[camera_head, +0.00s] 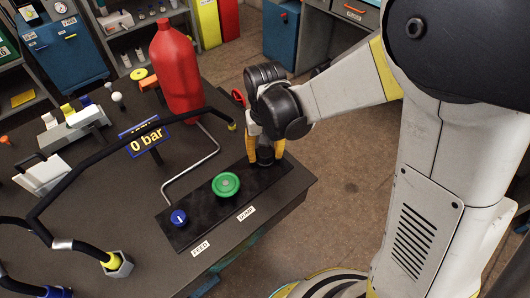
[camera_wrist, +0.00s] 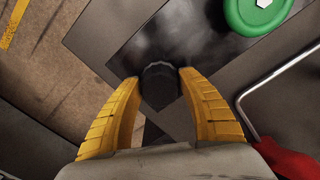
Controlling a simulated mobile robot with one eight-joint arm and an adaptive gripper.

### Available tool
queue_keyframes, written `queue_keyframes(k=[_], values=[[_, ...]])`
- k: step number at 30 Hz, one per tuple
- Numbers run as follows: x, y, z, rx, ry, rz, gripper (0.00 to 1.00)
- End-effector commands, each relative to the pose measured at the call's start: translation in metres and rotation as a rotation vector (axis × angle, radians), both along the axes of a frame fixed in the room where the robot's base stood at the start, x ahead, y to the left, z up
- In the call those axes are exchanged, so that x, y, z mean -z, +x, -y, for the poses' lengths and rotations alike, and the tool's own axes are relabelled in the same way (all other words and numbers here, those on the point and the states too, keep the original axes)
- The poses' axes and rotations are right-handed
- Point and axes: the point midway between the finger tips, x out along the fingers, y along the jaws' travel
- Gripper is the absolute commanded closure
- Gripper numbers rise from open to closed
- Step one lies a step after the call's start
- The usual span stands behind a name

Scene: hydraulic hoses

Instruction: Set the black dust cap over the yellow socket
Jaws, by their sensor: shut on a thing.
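My gripper (camera_head: 265,150) points down at the right end of the black panel strip. Its yellow fingers (camera_wrist: 161,105) are shut on the black dust cap (camera_wrist: 160,84), a dark round piece between the fingertips. The cap also shows between the fingers in the head view (camera_head: 265,156). I cannot tell whether it touches the panel.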

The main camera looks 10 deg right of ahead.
Motion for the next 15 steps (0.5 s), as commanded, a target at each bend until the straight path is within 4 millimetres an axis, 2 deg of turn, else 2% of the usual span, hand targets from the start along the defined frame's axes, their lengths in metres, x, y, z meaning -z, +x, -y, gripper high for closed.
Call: queue_keyframes(k=[5, 6, 7, 8, 15], values=[[0.0053, 0.0, 0.0, 0.0, 0.0, 0.0, 0.68], [0.0043, 0.0, 0.0, 0.0, 0.0, 0.0, 0.4], [0.0041, 0.0, 0.0, 0.0, 0.0, 0.0, 0.31], [0.004, 0.0, 0.0, 0.0, 0.0, 0.0, 0.28], [0.0038, 0.0001, 0.0, 0.0, 0.0, 0.0, 0.28]])
